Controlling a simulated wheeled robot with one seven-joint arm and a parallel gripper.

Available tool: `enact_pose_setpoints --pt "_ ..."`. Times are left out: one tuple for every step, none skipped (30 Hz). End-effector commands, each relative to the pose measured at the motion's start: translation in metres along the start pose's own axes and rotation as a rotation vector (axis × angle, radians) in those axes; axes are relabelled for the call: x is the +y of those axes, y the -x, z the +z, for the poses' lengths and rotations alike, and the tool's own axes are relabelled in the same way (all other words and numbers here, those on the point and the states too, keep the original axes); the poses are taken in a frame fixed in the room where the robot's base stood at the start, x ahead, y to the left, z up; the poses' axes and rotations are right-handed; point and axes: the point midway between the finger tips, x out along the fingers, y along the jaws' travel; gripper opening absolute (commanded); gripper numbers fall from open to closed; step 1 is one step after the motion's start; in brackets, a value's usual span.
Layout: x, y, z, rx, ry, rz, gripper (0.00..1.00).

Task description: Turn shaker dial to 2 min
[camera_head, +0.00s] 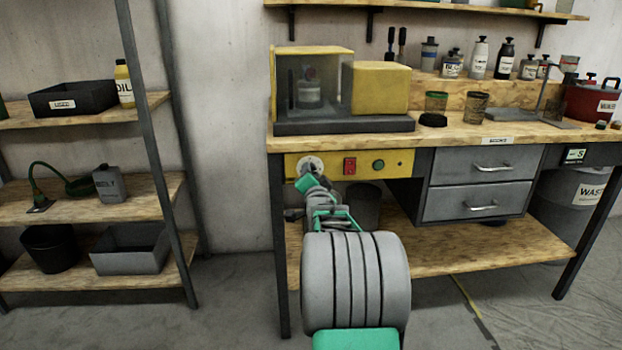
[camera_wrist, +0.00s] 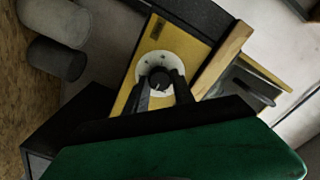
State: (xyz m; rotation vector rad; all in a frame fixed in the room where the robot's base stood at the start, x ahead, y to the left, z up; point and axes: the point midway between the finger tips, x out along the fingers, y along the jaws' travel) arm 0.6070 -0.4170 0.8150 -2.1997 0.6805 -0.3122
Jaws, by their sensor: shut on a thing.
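The shaker (camera_head: 380,90) stands on the bench's left end, with a clear-sided chamber and a yellow housing on a dark base. A bottle (camera_head: 309,92) is inside the chamber. The yellow control panel (camera_head: 395,157) is on the bench front below it. The dial has a white scale plate (camera_head: 311,163), with a black knob (camera_wrist: 159,78) in its middle in the wrist view. My gripper (camera_wrist: 160,84) is shut on the knob, one finger on each side. The scale's lettering is too small to read. In the head view my gripper (camera_head: 306,182) partly hides the dial.
A red switch (camera_head: 349,166) and a green button (camera_head: 378,165) sit right of the dial. Grey drawers (camera_head: 480,180) are further right. A dark bin (camera_head: 362,208) stands on the lower shelf behind my arm. A bench leg (camera_head: 279,240) is close on the left.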

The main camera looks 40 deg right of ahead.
Motion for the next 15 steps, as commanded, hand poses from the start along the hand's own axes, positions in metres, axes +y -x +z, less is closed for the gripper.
enact_pose_setpoints --pt "-0.0006 -0.0002 0.002 -0.002 -0.031 -0.003 0.0" --pt "-0.0006 -0.0002 0.002 -0.002 -0.05 -0.003 0.0" --pt "-0.0006 -0.0002 0.0021 -0.003 -0.075 -0.003 0.0" --pt "-0.0006 -0.0002 0.0021 -0.003 -0.092 -0.003 0.0" --pt "-0.0007 -0.0002 0.0021 -0.003 -0.107 -0.003 0.0" --pt "-0.0008 -0.0002 0.0021 -0.003 -0.127 -0.002 0.0" --pt "-0.0008 -0.0003 0.0021 -0.003 -0.139 -0.002 0.0" --pt "-0.0009 -0.0003 0.0021 -0.004 -0.151 -0.002 0.0" --pt "-0.001 -0.0003 0.002 -0.004 -0.165 -0.002 0.0" --pt "-0.001 -0.0003 0.002 -0.004 -0.174 -0.002 0.0" --pt "-0.0011 -0.0003 0.0019 -0.004 -0.183 -0.002 0.0" --pt "-0.0012 -0.0003 0.0019 -0.004 -0.192 -0.002 0.0" --pt "-0.0013 -0.0003 0.0019 -0.004 -0.197 -0.002 0.0" --pt "-0.0014 -0.0003 0.0019 -0.004 -0.202 -0.002 0.0" --pt "-0.0015 -0.0003 0.0018 -0.004 -0.207 -0.002 0.0"
